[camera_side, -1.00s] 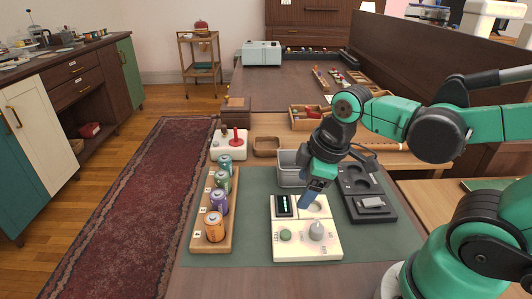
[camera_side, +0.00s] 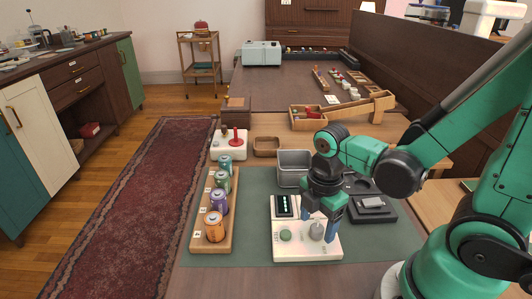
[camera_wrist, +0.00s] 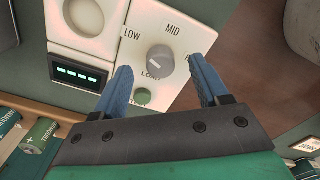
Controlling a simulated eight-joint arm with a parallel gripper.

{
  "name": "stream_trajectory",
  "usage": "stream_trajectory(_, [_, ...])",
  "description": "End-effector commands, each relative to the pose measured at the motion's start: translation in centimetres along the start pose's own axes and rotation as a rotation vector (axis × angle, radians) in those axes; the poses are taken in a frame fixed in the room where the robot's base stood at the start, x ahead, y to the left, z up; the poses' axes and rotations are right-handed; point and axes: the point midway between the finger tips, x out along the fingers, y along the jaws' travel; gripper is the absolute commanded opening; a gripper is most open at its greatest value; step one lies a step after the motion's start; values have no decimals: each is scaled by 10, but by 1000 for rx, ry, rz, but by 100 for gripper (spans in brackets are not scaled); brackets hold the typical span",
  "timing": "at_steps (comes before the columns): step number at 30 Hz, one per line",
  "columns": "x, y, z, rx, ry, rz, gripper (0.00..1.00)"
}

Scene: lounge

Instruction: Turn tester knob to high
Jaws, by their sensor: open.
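The tester (camera_side: 300,251) is a cream panel on the green mat, with a grey knob (camera_side: 316,231), a green button (camera_side: 285,236) and a lit display (camera_side: 284,206). My gripper (camera_side: 320,216) is open, pointing down above the knob. In the wrist view its blue fingers lie on either side of the knob, with visible gaps.
A wooden rack (camera_side: 197,243) of upright batteries stands left of the tester. A grey bin (camera_side: 292,169) is behind it, and a dark tray (camera_side: 372,207) is at its right. A white box with a red joystick (camera_side: 234,136) stands farther back. Bare mat lies between rack and tester.

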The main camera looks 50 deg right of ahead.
Motion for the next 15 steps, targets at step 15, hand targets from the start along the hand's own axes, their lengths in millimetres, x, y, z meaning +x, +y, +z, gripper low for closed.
stream_trajectory(15, [10, -1, 0, 0, 1, 1, 68])
